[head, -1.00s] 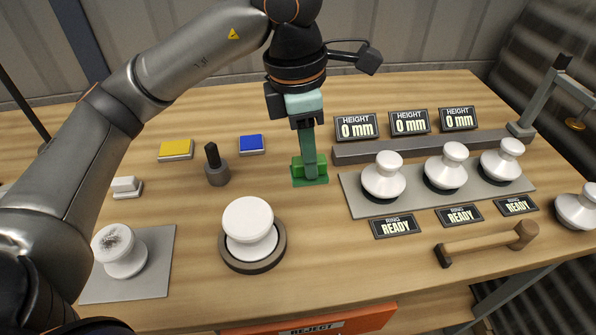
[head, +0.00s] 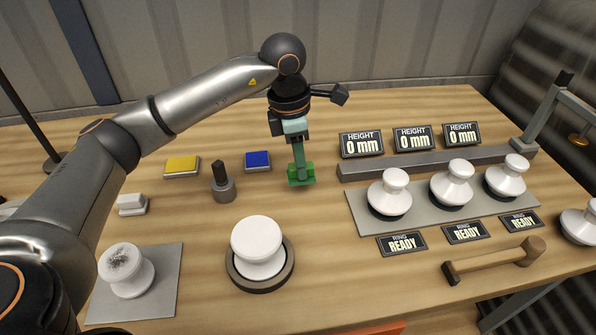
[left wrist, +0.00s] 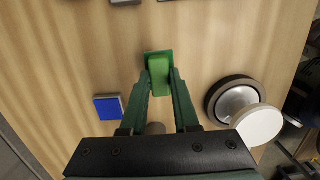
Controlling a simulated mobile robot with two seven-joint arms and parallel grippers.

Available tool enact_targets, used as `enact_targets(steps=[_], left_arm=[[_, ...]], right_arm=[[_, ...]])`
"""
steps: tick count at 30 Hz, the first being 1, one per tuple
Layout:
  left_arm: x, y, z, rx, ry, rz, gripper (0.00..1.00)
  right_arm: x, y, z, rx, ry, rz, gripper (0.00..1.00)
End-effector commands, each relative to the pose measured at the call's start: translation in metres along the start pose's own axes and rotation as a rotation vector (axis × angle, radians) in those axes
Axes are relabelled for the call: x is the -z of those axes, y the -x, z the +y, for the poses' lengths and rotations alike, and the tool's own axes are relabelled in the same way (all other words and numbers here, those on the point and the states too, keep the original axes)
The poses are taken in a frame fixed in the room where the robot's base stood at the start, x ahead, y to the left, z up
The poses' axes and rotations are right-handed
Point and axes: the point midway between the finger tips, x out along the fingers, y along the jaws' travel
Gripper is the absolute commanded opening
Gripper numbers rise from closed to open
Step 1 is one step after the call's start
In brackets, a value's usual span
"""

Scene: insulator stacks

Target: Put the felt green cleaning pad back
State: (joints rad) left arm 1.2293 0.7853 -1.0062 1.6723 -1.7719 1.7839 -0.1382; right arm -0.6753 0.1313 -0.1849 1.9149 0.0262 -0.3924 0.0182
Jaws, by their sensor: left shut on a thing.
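The green felt cleaning pad (head: 301,176) is a small green block on a wider darker green base. My left gripper (head: 300,168) is shut on it from above, in the middle of the wooden table. In the left wrist view the pad (left wrist: 159,76) sits between the two fingertips (left wrist: 159,84), with its base showing past them. I cannot tell whether its underside touches the table. My right gripper is not in view.
A blue pad (head: 257,160), yellow pad (head: 182,165) and white pad (head: 132,204) lie to the left. A dark-handled tool (head: 222,182) stands near them. A white insulator (head: 257,247) stands in front. Insulators on a grey plate (head: 358,213) stand right.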

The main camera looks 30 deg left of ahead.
Motion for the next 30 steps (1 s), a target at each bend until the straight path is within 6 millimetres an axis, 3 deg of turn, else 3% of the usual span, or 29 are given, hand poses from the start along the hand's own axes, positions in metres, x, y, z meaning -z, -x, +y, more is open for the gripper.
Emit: enact_targets(steps=[8, 15, 26, 27, 30], left_arm=[[0.003, -0.017, 0.013, 0.001, 0.002, 0.002, 0.0], [0.007, -0.047, 0.015, 0.001, 0.001, 0.001, 0.0], [0.008, -0.053, 0.015, 0.0, 0.0, 0.0, 0.0], [0.007, -0.052, 0.015, 0.0, 0.0, 0.0, 0.32], [0.007, -0.051, 0.015, 0.0, 0.001, 0.0, 0.43]], right_arm=[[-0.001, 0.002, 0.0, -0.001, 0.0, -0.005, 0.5], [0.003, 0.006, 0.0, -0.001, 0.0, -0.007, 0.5], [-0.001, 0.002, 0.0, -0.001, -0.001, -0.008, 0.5], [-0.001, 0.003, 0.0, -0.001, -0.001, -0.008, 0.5], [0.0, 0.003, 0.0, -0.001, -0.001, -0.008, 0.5]])
